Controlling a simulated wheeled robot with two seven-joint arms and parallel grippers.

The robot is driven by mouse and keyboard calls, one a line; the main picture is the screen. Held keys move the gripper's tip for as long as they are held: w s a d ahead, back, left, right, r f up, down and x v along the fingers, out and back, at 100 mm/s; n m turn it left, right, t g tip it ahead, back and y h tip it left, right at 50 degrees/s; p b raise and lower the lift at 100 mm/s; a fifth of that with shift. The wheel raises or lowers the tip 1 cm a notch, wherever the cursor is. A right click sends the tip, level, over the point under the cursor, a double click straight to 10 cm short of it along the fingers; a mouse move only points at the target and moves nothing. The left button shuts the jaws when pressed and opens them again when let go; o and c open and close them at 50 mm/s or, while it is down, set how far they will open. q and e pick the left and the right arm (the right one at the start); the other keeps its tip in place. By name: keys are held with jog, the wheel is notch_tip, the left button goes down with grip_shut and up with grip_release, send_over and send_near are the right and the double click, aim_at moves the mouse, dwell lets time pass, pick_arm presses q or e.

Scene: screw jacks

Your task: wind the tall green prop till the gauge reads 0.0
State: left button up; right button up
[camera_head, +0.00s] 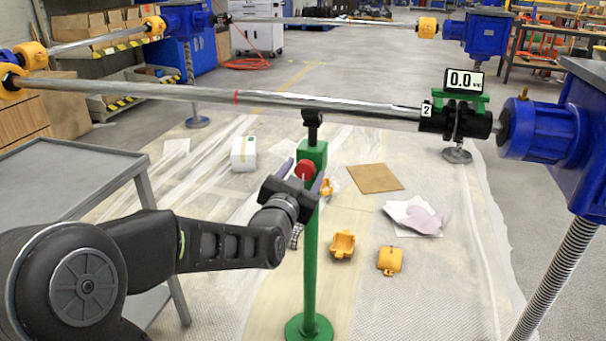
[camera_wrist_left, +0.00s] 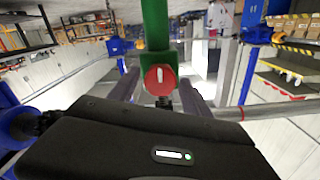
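The tall green prop (camera_head: 311,240) stands upright on a round green base, its black head just under or against the long shaft (camera_head: 340,108). A red knob (camera_head: 305,169) with a white mark sits on its green collar; the knob also shows in the left wrist view (camera_wrist_left: 160,79). The gauge (camera_head: 464,80) on the shaft's right part reads 0.0. My left gripper (camera_head: 307,181) is at the knob, its fingers open on either side. In the left wrist view a small gap shows beside the knob; contact is unclear. My right gripper is not in view.
A grey table (camera_head: 65,185) stands at the left. A blue jack (camera_head: 545,130) carries the shaft's right end. Orange parts (camera_head: 342,244), a brown sheet (camera_head: 375,178) and papers (camera_head: 412,215) lie on the floor sheeting right of the prop. A white box (camera_head: 243,153) lies behind.

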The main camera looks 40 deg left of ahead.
pick_arm(q)
jog(key=shift+o, duration=0.4)
jog(key=b+v, duration=0.1)
jog(key=v, duration=0.6)
jog(key=shift+s+d+b, duration=0.15)
jog(key=shift+s+b, duration=0.15)
jog(key=shift+s, duration=0.1)
dwell(1.6)
jog(key=n, duration=0.6)
jog(key=shift+s+f, duration=0.1)
